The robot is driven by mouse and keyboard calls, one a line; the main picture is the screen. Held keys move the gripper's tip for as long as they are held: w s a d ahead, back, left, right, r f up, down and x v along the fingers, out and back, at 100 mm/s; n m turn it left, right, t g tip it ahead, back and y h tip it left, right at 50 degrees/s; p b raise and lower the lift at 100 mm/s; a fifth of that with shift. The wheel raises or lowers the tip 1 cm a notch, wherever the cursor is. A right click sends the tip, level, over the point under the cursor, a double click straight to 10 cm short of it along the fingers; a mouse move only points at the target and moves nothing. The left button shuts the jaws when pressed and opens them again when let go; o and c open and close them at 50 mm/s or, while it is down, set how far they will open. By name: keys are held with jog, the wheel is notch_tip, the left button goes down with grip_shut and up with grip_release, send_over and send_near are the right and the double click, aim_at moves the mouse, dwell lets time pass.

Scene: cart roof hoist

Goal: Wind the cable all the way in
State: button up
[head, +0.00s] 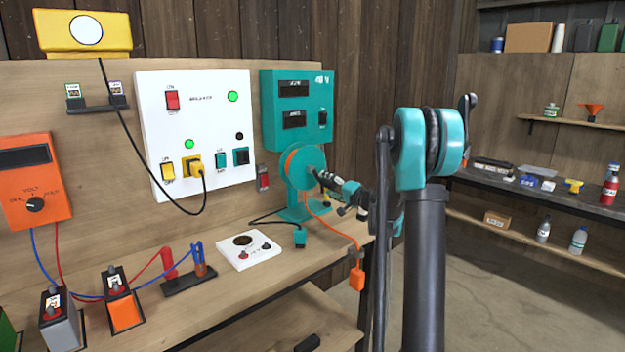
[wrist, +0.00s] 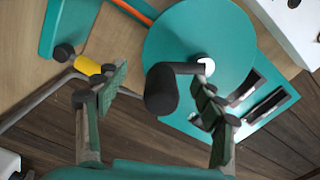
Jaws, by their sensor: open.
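A teal cable reel (head: 300,165) stands on the workbench in the head view, with orange cable on its drum. The orange cable (head: 334,229) runs down from it over the bench edge to an orange end piece (head: 357,277) that hangs there. In the wrist view the teal reel disc (wrist: 195,35) faces me, with a crank arm and black crank knob (wrist: 162,90). My gripper (wrist: 160,88) is open, one finger on each side of the knob, with visible gaps. In the head view my gripper (head: 352,194) is at the reel's right side and partly hides the crank.
A yellow piece with a black end (wrist: 87,65) is beside my left finger. A teal box (head: 297,110) and a white switch panel (head: 195,130) are behind the reel. A white plate with knobs (head: 248,250) and a black cable with teal plug (head: 300,237) lie on the bench.

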dwell(0.5)
jog(key=shift+v, duration=4.5)
jog(key=s+a+f+n+g+h, duration=0.2)
jog(key=s+a+f+g, duration=0.3)
jog(key=s, duration=0.6)
jog(key=s+a+f+n+g+h, duration=0.2)
jog(key=s+a+f+n, duration=0.15)
jog(key=s+f, duration=0.45)
jog(key=s+d+f+g+h, duration=0.1)
jog(key=s+d+f+h, duration=0.1)
jog(key=s, duration=0.5)
jog(key=s+d+f+g+h, duration=0.1)
jog(key=s+d+f+h, duration=0.1)
jog(key=s, duration=0.6)
jog(key=s+d+f+g+h, duration=0.1)
jog(key=s+d+f+h, duration=0.1)
jog(key=s+d+f, duration=0.2)
jog(key=s+n, duration=0.1)
jog(key=s, duration=0.2)
jog(key=shift+s+f+h, duration=0.25)
jog(key=shift+f+h, duration=0.05)
jog(key=shift+f, duration=0.1)
